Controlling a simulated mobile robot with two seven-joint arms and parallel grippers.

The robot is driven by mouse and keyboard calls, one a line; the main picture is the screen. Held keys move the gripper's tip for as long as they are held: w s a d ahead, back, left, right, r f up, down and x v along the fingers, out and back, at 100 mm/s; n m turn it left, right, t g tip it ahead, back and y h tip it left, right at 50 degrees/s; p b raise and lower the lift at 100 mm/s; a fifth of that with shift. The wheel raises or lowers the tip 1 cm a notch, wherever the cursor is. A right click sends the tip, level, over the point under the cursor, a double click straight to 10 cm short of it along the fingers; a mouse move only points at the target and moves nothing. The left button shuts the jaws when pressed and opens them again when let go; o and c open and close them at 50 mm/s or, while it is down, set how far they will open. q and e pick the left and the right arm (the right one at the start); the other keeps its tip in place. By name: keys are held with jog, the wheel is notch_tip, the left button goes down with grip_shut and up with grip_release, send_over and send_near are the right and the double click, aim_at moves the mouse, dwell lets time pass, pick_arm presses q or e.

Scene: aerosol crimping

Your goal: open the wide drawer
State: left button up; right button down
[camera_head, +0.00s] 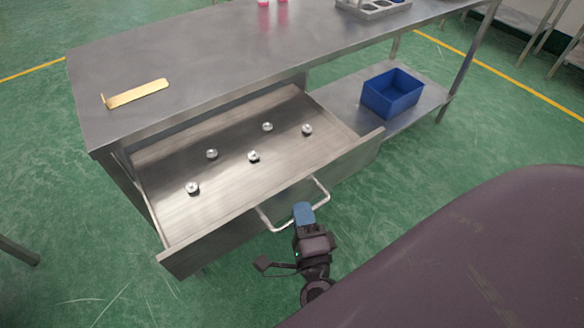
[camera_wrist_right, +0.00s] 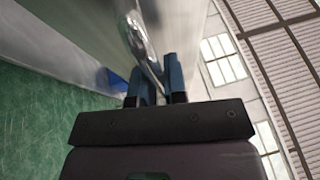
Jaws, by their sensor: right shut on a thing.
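The wide drawer (camera_head: 275,190) of the steel workbench stands pulled out, with its inside showing in the head view. Its bar handle (camera_head: 322,190) runs along the middle of the front panel. My right gripper (camera_head: 303,210) is at the handle and shut on it, with blue fingers. In the right wrist view the handle (camera_wrist_right: 140,40) passes down between the blue fingers of the gripper (camera_wrist_right: 160,88). The handle part inside the grip is hidden in the head view. My left gripper is not in view.
Several small silver metal parts (camera_head: 253,156) lie spread in the drawer. A brass-coloured strip (camera_head: 138,93) lies on the bench top (camera_head: 200,60). A blue bin (camera_head: 392,93) stands on the lower shelf (camera_head: 340,98). The green floor before the drawer's left part is clear.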

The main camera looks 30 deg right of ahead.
jog(key=shift+s, duration=0.4)
jog(key=c, duration=1.2)
grip_release()
jog(key=shift+s, duration=0.1)
jog(key=v, duration=1)
jog(key=shift+s+a, duration=0.1)
jog(key=shift+s, duration=0.2)
jog(key=shift+f, duration=0.1)
